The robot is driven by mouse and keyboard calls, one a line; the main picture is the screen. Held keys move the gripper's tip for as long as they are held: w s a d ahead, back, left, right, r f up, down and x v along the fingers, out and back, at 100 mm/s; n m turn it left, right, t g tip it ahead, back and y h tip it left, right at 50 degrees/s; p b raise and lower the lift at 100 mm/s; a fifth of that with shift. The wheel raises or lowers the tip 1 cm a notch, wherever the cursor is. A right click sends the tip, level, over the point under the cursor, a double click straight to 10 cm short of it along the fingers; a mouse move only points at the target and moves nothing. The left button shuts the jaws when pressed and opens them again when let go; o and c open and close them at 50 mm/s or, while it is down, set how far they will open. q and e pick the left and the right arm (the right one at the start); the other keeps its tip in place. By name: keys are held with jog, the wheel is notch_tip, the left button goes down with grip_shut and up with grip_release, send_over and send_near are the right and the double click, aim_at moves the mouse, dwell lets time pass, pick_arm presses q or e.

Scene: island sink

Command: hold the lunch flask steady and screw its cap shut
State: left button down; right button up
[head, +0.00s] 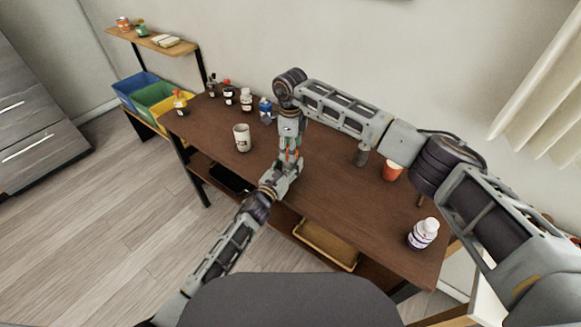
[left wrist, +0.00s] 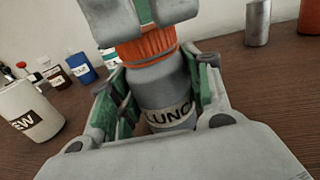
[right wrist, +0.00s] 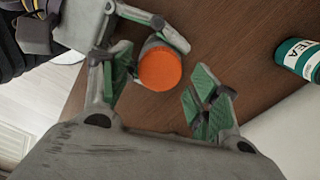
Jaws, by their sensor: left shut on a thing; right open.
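The lunch flask (left wrist: 168,95) is a grey cylinder with a pale label reading "LUNC". It stands upright between the fingers of my left gripper (left wrist: 158,88), which is shut on its body. The orange cap (left wrist: 146,48) sits on top of the flask; how tightly it is screwed cannot be told. In the right wrist view the cap (right wrist: 160,69) shows from above as a plain orange disc. My right gripper (right wrist: 160,78) is open above the flask, its fingers on either side of the cap with a gap visible on the right. In the head view the grippers (head: 287,166) largely hide the flask.
A white mug (head: 241,139) stands left of the grippers. Several bottles (head: 229,96) line the back left. A teal tea canister (right wrist: 300,60) shows in the right wrist view.

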jog(key=shift+f, duration=0.6)
jog(key=c, duration=1)
jog(key=shift+c, duration=0.2)
jog(key=shift+m, duration=0.4)
jog(key=m, duration=0.4)
jog(key=o, duration=1.1)
